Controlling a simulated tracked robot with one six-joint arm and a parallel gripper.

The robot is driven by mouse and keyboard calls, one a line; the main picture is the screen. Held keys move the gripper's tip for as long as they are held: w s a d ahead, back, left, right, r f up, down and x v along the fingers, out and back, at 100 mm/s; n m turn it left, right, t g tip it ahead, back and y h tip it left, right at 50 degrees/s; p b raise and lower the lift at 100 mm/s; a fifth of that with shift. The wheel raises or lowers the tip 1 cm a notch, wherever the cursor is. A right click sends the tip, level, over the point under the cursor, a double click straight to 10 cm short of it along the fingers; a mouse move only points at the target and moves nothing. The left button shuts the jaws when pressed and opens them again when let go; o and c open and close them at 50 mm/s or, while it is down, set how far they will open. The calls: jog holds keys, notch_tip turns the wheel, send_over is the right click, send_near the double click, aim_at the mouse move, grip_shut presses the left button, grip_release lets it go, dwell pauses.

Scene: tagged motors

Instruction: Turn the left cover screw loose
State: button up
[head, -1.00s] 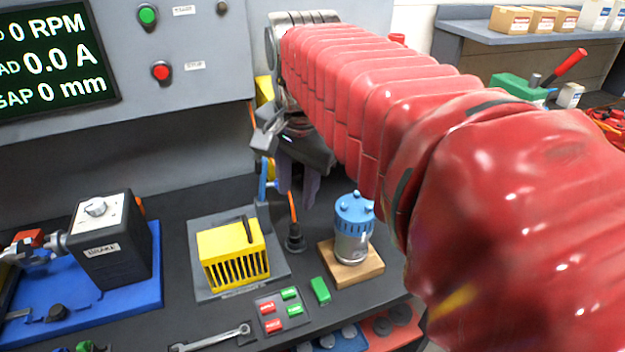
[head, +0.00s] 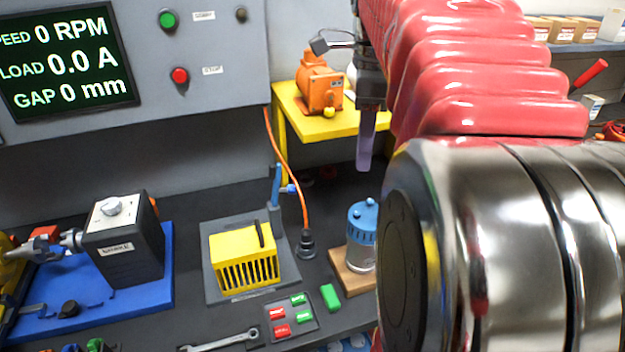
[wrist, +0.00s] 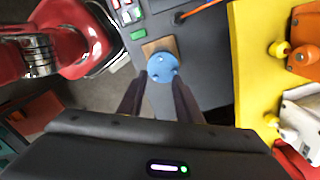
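A small motor with a clear or silvery body (head: 361,257) and a blue cover (head: 363,215) stands upright on a wooden block (head: 352,283). In the wrist view the blue cover (wrist: 162,68) shows from above, with small blue screw heads on its top. Which of them is the left screw I cannot tell for sure. My gripper (head: 366,165) hangs above the cover, pointing down and apart from it. In the wrist view my gripper (wrist: 158,84) is open and empty, its two dark fingers spread, with the cover visible beyond and between the tips.
A yellow vented box (head: 243,258) stands left of the motor, with an orange cable (head: 287,160) between. A green block (head: 330,297) and a button pad (head: 290,318) lie in front. An orange motor (head: 320,82) sits on a yellow stand (head: 345,124) behind.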

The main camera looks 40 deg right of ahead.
aim_at(356, 212)
notch_tip(356, 212, down, 14)
jog(key=shift+r, duration=0.1)
dwell(0.6)
jog(key=shift+c, duration=0.6)
grip_shut()
